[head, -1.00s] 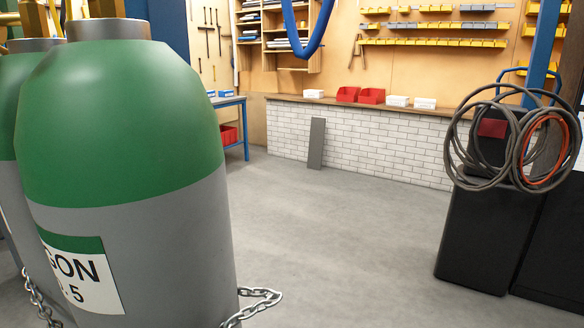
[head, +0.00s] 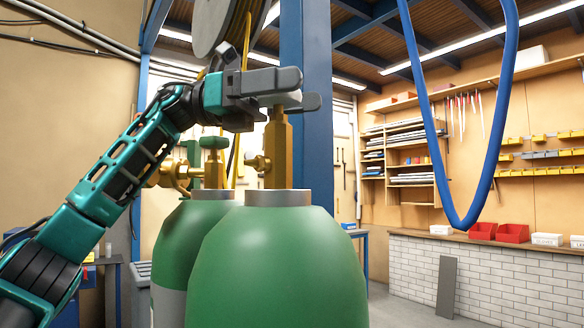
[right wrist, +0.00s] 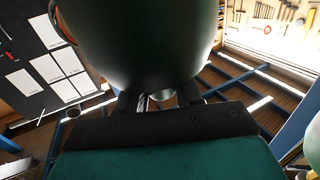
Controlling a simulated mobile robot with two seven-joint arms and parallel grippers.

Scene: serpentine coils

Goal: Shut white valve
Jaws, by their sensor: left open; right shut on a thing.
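The white valve (head: 282,98) tops the brass stem (head: 277,150) of the front green gas cylinder (head: 278,262) in the head view. A second cylinder (head: 180,258) stands behind, with a green valve (head: 213,142). In the right wrist view, my right gripper (right wrist: 162,101) is shut on a small grey metal piece, mostly hidden, below a large dark rounded body (right wrist: 140,40). I cannot tell what the piece is.
A blue post (head: 304,120) rises right behind the front cylinder. A blue hose (head: 420,110) hangs to the right. A white brick counter (head: 410,270) with red bins (head: 513,233) stands at the back right. Open floor lies between the cylinders and the counter.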

